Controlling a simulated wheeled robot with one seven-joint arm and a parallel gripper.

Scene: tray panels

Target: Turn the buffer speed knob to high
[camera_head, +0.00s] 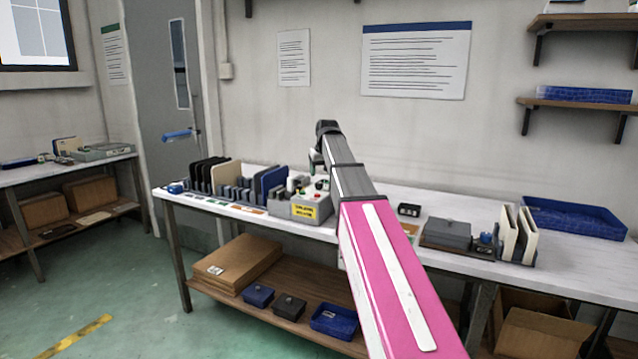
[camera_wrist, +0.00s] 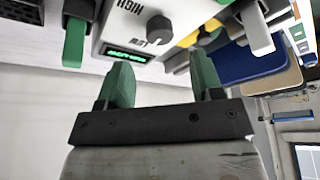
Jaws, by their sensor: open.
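The buffer speed knob (camera_wrist: 158,29) is a small dark round knob on a pale panel (camera_wrist: 185,12) in the wrist view. The words HIGH and LOW appear upside down beside it, with a lit green display (camera_wrist: 127,56) near LOW. I cannot tell its exact setting. My gripper (camera_wrist: 160,66) is open and empty, its two green fingers apart, with the knob beyond the gap and not touched. In the head view the pale machine (camera_head: 306,207) with a yellow label stands on the bench, and my arm hides part of it. The knob cannot be made out there.
A rack of upright dark and tan panels (camera_head: 215,175) stands left of the machine. Right of my arm are a grey box (camera_head: 447,232), upright white panels (camera_head: 508,235) and a blue tray (camera_head: 575,217). In the wrist view a blue panel (camera_wrist: 245,62) lies close on the right.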

